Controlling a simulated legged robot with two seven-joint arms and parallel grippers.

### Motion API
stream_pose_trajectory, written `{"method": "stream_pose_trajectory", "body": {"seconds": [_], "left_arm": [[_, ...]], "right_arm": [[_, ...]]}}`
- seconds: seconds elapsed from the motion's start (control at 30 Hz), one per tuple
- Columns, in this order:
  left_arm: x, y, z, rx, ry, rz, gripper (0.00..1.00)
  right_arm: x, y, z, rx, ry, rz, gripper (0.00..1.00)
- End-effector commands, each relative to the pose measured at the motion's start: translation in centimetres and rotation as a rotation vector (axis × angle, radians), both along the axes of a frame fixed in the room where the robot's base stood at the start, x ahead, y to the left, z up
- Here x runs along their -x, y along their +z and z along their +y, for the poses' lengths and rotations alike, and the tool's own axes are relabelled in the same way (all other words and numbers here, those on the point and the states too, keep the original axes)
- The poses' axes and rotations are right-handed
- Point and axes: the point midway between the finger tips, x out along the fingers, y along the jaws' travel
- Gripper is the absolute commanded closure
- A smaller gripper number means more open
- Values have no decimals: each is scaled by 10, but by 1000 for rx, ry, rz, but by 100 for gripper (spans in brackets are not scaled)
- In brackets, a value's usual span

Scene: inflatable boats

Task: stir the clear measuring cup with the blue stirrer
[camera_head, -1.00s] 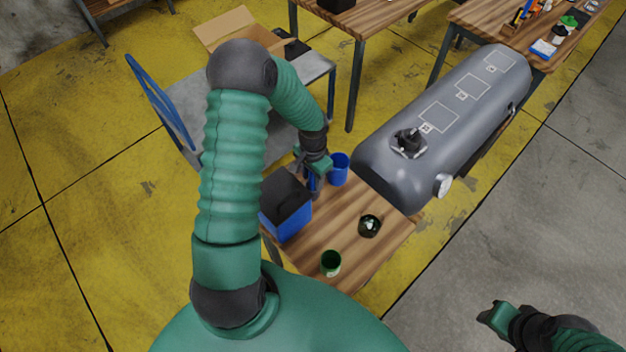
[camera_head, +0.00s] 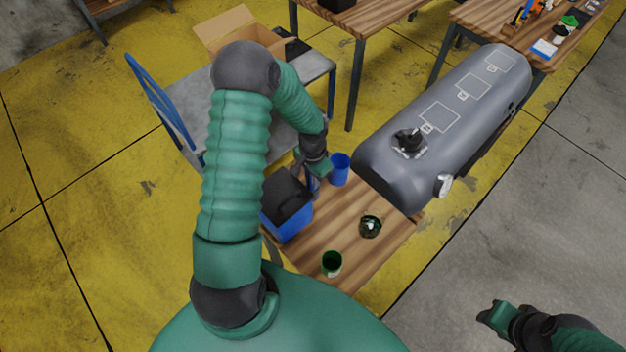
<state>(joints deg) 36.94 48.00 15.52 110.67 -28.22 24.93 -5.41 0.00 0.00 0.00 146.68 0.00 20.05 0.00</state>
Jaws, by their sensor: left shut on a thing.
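My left gripper (camera_head: 312,178) is at the far left side of the small wooden table, beside a blue cup (camera_head: 340,170). It is shut on a thin blue thing, probably the blue stirrer, mostly hidden by the gripper and the black-topped box. A round, dark, see-through vessel (camera_head: 370,226) stands near the table's right edge and may be the clear measuring cup. My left gripper is well apart from it. My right gripper (camera_head: 492,316) is at the lower right, away from the table; its jaw opening is unclear.
A blue box with a black top (camera_head: 287,212) stands on the table's left side. A green cup (camera_head: 331,263) stands near the front. The wooden table (camera_head: 335,222) is clear in the middle.

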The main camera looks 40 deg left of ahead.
Motion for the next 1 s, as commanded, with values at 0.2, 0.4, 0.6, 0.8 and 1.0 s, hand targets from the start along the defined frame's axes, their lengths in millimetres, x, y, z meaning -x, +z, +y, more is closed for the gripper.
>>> {"method": "stream_pose_trajectory", "body": {"seconds": [0.2, 0.4, 0.6, 0.8, 1.0], "left_arm": [[-1, 27, 1, -3, 2, -3, 100], [0, 77, 0, -3, 1, -3, 100], [-7, 108, -18, 5, -6, 1, 100], [-27, 133, -99, 13, -15, 7, 100], [-29, 147, -182, 6, -8, 5, 100]], "right_arm": [[0, -2, 0, 0, 0, 0, 64], [0, -4, 0, 0, 0, 0, 64], [0, 10, 0, 0, 0, 0, 64], [0, 62, 0, 0, 0, 0, 64], [0, 104, 0, 0, 0, -1, 64]]}}
